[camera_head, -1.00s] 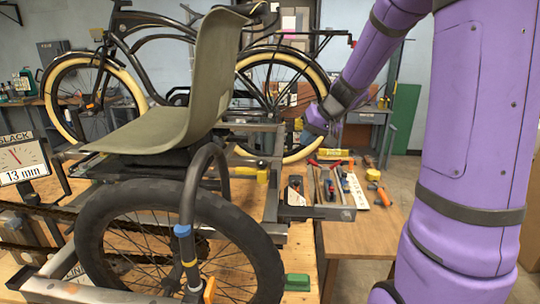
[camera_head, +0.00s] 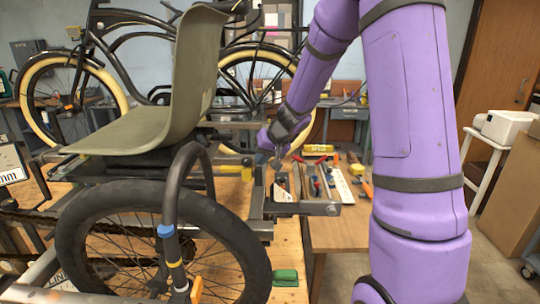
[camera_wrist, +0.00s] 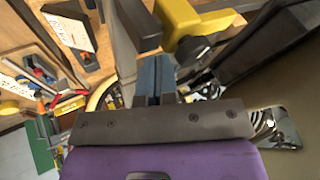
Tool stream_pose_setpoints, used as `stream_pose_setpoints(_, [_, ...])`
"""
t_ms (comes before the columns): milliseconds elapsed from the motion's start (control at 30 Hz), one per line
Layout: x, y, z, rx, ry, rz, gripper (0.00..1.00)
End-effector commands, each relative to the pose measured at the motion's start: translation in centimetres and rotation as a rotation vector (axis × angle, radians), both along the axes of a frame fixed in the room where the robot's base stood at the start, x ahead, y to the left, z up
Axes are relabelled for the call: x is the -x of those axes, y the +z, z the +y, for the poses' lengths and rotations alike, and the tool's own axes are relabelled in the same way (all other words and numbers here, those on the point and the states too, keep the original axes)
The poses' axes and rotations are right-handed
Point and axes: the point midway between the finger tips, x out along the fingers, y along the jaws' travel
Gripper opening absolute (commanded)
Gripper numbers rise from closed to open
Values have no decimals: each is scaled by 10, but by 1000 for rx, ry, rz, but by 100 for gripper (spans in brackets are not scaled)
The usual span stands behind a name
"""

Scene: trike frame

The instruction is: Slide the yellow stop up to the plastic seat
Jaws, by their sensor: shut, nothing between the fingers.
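The plastic seat (camera_head: 195,80) is an olive-green shell at the left of the head view. Part of its olive surface fills the right of the wrist view (camera_wrist: 285,85). The yellow stop (camera_head: 246,170) is a small block beside the frame rail, to the right of the seat. In the wrist view the yellow stop (camera_wrist: 192,18) is large at the top, with a black knob on its near side. My gripper (camera_head: 275,164) is shut and empty, just right of the stop. Its blue-grey fingers (camera_wrist: 155,75) point towards the stop and look apart from it.
A black tyre (camera_head: 160,245) and a curved dark tube (camera_head: 175,180) stand in front of the seat. A wooden bench (camera_head: 345,230) with several hand tools lies right of the frame. A green block (camera_head: 286,278) lies at the lower middle.

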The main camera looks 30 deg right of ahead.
Motion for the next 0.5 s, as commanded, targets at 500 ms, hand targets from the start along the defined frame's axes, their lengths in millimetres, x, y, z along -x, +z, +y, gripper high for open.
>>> stream_pose_setpoints(500, [-8, 0, 13, -1, 4, 0, 0])
